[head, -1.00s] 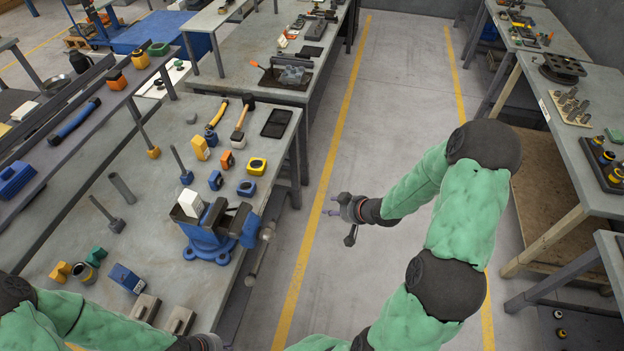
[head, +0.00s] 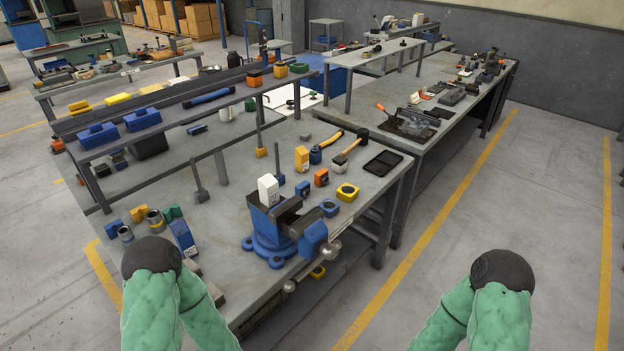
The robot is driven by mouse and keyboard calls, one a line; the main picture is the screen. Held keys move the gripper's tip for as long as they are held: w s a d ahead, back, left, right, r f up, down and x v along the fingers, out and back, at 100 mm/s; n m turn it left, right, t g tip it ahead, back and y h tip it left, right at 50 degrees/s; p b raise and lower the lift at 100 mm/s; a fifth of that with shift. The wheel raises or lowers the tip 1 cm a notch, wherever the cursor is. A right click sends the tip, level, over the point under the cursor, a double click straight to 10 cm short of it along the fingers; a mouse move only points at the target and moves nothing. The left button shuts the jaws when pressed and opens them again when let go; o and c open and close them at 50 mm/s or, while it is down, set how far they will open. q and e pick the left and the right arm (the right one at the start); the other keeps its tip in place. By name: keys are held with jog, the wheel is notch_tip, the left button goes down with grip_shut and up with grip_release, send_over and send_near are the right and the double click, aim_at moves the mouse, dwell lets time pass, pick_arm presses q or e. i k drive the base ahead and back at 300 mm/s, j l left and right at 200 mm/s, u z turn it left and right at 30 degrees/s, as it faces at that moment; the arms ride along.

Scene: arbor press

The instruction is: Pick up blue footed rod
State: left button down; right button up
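I cannot make out a rod with a clearly blue foot. Several upright rods stand on the near workbench (head: 235,215).
A blue vise (head: 270,243) sits at the bench's front edge, near a white box (head: 267,189). A yellow block (head: 302,158), a hammer (head: 350,146) and a black tray (head: 382,162) lie behind. A raised shelf (head: 170,122) runs along the left. The right aisle floor is clear.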

aim_at(281, 177)
jog(key=i+l+z, duration=1.05)
jog(key=i, duration=0.2)
jog(key=i+u, duration=0.35)
jog(key=i+l+u, duration=0.2)
jog(key=i+u, duration=0.3)
jog(key=u, duration=0.25)
jog(key=i+l+u, duration=0.1)
jog(key=u, duration=0.35)
jog(key=i+l+u, duration=0.1)
jog(key=u, duration=0.3)
jog(key=l+u, duration=0.2)
jog(key=u, duration=0.25)
jog(key=i+l+u, duration=0.1)
jog(key=u, duration=0.3)
jog(key=l, duration=0.1)
